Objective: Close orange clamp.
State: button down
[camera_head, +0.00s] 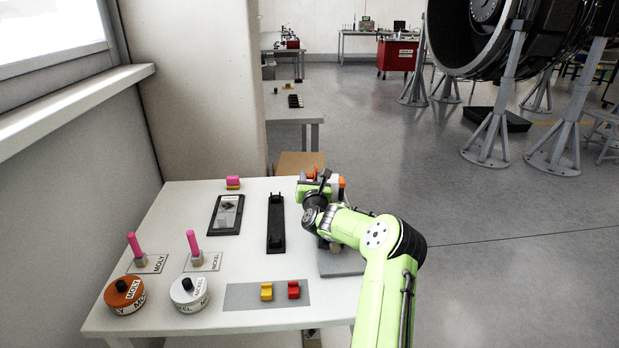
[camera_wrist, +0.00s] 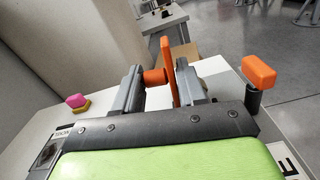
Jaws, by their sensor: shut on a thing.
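The orange clamp stands at the right edge of the white table. In the head view, an orange part of it (camera_head: 316,172) shows just beyond my gripper (camera_head: 312,184), and the rest is largely hidden by my arm. In the wrist view, an upright orange clamp bar (camera_wrist: 168,60) with a short orange cylinder lies between the two fingers of my gripper (camera_wrist: 160,84). The jaws are shut on this orange part. To the right, an orange block-shaped knob (camera_wrist: 259,72) on a dark post stands apart from the fingers.
The white table (camera_head: 200,254) also holds a black rail (camera_head: 276,225), a dark tablet-like plate (camera_head: 227,214), a pink-and-yellow block (camera_head: 233,183), orange and white round tins, pink-handled brushes, and yellow (camera_head: 266,292) and red (camera_head: 293,290) blocks. Open floor lies to the right.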

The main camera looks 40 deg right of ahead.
jog(key=shift+m, duration=0.3)
jog(key=c, duration=0.9)
grip_release()
jog(key=shift+a, duration=0.1)
jog(key=p+v, duration=0.1)
jog(key=v, duration=0.6)
jog(key=shift+s+a, duration=0.15)
